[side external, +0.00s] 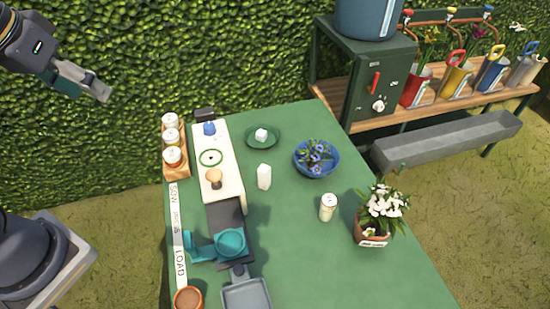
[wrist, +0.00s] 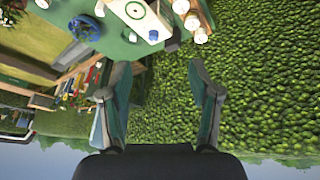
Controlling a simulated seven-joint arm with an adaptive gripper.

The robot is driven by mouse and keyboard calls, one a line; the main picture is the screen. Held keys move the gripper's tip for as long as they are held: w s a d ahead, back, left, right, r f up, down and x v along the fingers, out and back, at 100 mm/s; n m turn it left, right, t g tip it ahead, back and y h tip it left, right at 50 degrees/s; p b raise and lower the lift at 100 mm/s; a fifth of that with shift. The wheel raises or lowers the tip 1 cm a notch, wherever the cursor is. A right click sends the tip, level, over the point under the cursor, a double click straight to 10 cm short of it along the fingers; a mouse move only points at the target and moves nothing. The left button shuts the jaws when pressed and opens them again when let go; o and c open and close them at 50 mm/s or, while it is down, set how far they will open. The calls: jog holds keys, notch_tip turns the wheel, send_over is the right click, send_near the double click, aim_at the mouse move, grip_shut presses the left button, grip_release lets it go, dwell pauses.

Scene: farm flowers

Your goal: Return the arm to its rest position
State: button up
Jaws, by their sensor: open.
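My gripper (side external: 85,82) is at the upper left of the side external view, raised in front of the hedge and left of the green table (side external: 285,215). It is apart from everything on the table. In the wrist view my gripper (wrist: 160,85) shows two fingers spread wide, with nothing between them but hedge in the background. The wrist view appears upside down, with the table at its top and the sky at its bottom.
A hedge (side external: 110,130) stands behind. A shelf (side external: 440,106) with colored cans is at the right.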

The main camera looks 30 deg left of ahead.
jog(key=shift+s+d+f+m, duration=0.1)
jog(key=shift+s+f+m, duration=0.25)
jog(key=shift+s+m, duration=0.35)
jog(key=shift+s+f+m, duration=0.35)
jog(key=shift+s+m, duration=0.15)
jog(key=shift+s, duration=0.3)
